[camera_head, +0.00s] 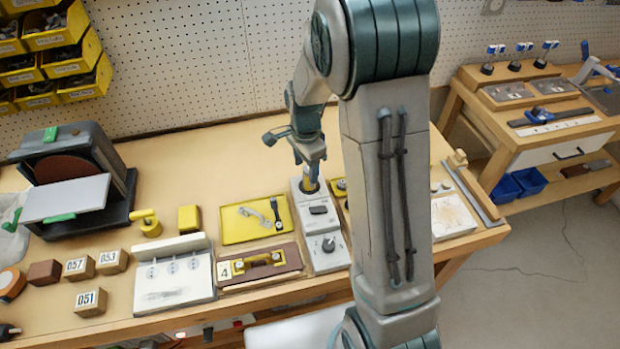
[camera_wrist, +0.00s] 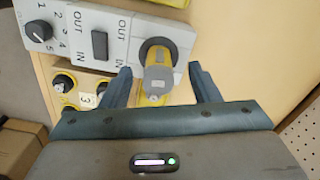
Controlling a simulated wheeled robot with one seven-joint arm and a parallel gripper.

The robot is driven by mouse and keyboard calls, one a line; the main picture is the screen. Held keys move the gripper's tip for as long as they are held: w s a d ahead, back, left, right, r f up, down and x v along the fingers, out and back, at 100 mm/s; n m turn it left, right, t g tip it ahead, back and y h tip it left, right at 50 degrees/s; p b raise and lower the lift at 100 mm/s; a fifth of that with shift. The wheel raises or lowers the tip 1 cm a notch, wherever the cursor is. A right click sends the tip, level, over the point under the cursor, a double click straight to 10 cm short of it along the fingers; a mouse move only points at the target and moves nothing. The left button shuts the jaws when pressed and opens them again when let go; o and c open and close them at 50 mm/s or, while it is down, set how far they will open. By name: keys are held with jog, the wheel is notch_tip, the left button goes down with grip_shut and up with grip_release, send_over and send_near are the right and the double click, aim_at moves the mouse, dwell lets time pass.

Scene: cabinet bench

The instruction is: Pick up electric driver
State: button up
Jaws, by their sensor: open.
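The electric driver (camera_wrist: 158,75) is yellow and grey and stands in the round socket of a grey holder. It lies between the two fingers of my gripper (camera_wrist: 160,88) in the wrist view, with a gap on each side. In the head view the driver (camera_head: 309,185) shows only in part below my gripper (camera_head: 309,160), which is over the holder. The gripper is open. The holder (camera_head: 322,222) is a grey unit with a dark switch; the wrist view shows its IN and OUT marks.
A grey box with a knob (camera_head: 325,251) adjoins the holder in front. A yellow tray with tools (camera_head: 240,236) and a brown board with a yellow handle (camera_head: 290,262) lie to the left. A sander (camera_head: 110,150) stands far left. The bench's back middle is clear.

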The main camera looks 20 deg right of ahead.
jog(key=f, duration=0.1)
jog(key=d+f+p, duration=0.1)
jog(key=f, duration=0.1)
jog(key=shift+f, duration=0.9)
jog(key=shift+c, duration=0.4)
grip_shut()
jog(key=shift+r, duration=0.15)
notch_tip(320, 180, up, 10)
jog(key=shift+f+b, duration=0.1)
jog(key=shift+b, duration=0.55)
